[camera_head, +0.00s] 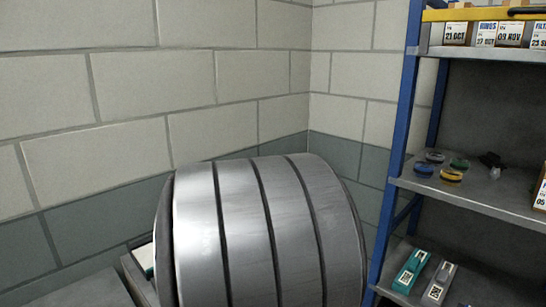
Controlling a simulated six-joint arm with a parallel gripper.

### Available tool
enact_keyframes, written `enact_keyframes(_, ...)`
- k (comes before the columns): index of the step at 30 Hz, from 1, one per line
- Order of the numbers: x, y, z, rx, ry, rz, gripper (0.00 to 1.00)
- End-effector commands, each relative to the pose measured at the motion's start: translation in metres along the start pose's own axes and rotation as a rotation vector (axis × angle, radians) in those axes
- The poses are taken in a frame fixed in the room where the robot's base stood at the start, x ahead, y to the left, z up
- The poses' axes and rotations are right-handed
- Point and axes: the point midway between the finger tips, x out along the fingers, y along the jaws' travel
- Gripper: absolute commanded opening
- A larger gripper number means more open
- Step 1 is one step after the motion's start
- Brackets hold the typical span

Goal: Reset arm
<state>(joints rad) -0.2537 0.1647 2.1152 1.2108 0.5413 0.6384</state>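My gripper is not in view, so its fingers and anything in them cannot be seen. A broad, banded grey metal curved surface close to the camera blocks the lower middle of the view. I cannot tell from this frame how the rest of my arm is posed.
A blue-framed rack (397,140) stands at right. Its middle shelf (470,196) holds several small coloured discs and a dark lump (491,160). Below lie a teal QR-coded item (411,270) and a grey one (438,284). Dated boxes (485,34) sit on top. Block walls (110,80) meet behind.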

Motion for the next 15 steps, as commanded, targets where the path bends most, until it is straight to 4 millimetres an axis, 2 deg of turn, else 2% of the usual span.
enact_keyframes(6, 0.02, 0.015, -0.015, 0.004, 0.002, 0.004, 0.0)
enact_keyframes(14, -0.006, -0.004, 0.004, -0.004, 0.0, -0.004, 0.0)
enact_keyframes(15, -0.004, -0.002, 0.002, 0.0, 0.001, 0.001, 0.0)
